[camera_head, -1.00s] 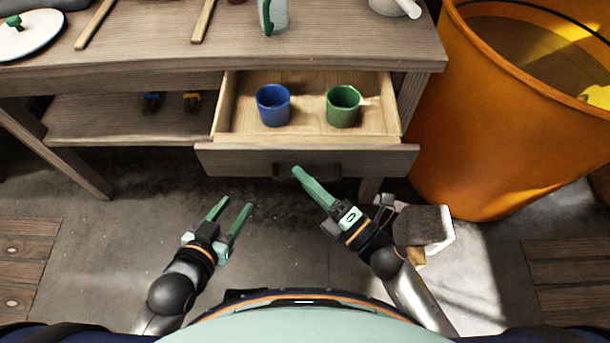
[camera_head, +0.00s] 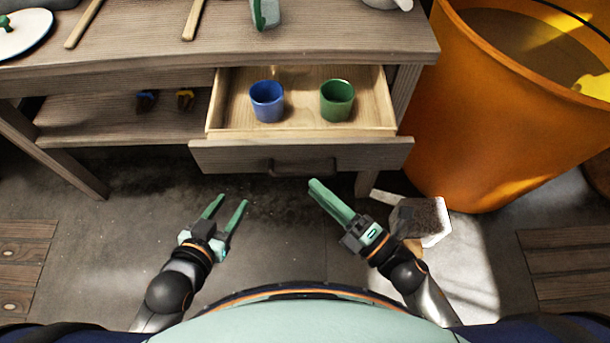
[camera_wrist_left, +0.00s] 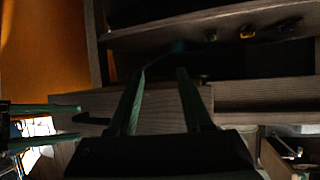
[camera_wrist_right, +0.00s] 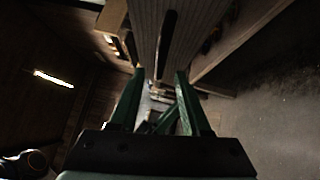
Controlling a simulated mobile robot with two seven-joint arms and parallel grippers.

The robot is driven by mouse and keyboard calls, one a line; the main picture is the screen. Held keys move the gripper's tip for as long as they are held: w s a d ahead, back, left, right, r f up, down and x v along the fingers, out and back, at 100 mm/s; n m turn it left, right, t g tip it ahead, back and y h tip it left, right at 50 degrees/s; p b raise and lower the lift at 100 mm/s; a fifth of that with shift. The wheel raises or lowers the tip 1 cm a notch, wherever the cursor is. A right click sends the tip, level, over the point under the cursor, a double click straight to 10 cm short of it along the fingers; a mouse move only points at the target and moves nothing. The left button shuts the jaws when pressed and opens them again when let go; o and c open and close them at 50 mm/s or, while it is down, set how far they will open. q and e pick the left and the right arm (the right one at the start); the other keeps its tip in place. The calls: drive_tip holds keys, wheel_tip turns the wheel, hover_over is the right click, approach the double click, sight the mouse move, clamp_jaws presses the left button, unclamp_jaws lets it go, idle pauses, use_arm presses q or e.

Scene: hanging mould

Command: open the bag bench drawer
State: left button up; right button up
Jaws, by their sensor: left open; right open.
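The bag bench drawer (camera_head: 235,158) stands pulled out from the grey wooden bench (camera_head: 140,60). Its pale inside shows, holding a blue cup (camera_head: 267,102) and a green cup (camera_head: 337,101). A dark bar handle (camera_head: 312,169) sits on its front. My right gripper (camera_head: 325,198) is open and empty, just in front of and below the handle, apart from it. The handle seems to show as a dark bar in the right wrist view (camera_wrist_right: 166,45). My left gripper (camera_head: 229,203) is open and empty, lower left of the drawer front. The drawer front also shows in the left wrist view (camera_wrist_left: 160,108).
A large orange tub (camera_head: 490,120) stands close on the right of the bench. A dark-topped block (camera_head: 422,218) lies on the floor beside my right gripper. Two small items (camera_head: 185,99) lie on the lower shelf. Floor is clear between my grippers.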

use_arm(q)
drive_tip(key=shift+r, duration=0.1)
use_arm(e)
drive_tip(key=r+v, duration=0.1)
drive_tip(key=v, duration=0.6)
drive_tip(key=shift+f, duration=0.5)
use_arm(q)
drive_tip(key=shift+w, duration=0.1)
